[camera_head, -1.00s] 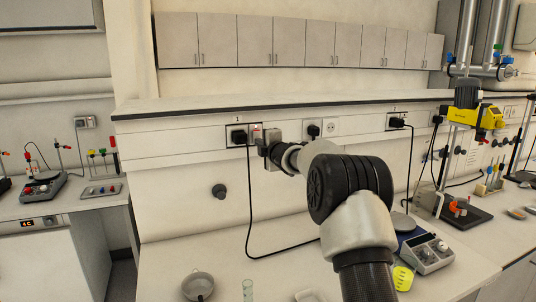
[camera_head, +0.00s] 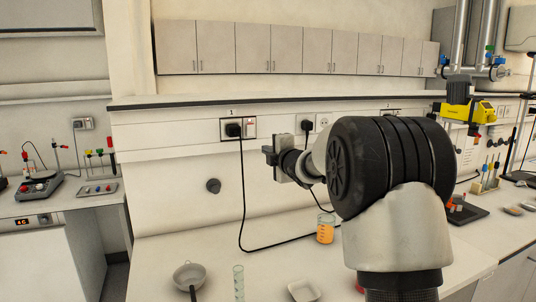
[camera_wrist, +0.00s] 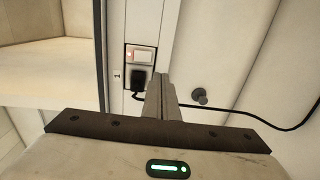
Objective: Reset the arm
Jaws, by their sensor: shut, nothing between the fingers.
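My gripper (camera_head: 270,156) is raised in front of the back wall panel, just right of the socket marked 1 (camera_head: 238,129) in the head view. It points left and away from my body. In the wrist view my gripper (camera_wrist: 160,78) shows its fingers together, shut and empty. The socket with its black plug (camera_wrist: 140,78) appears close beyond the fingertips there. I cannot tell the exact gap between the fingers and the wall. My arm hides part of the bench behind it.
On the bench below stand a grey pan (camera_head: 189,276), a measuring cylinder (camera_head: 238,283), a white dish (camera_head: 304,291) and a beaker of orange liquid (camera_head: 325,228). A black cable (camera_head: 242,200) hangs from the plug. A yellow device (camera_head: 468,110) stands on the right.

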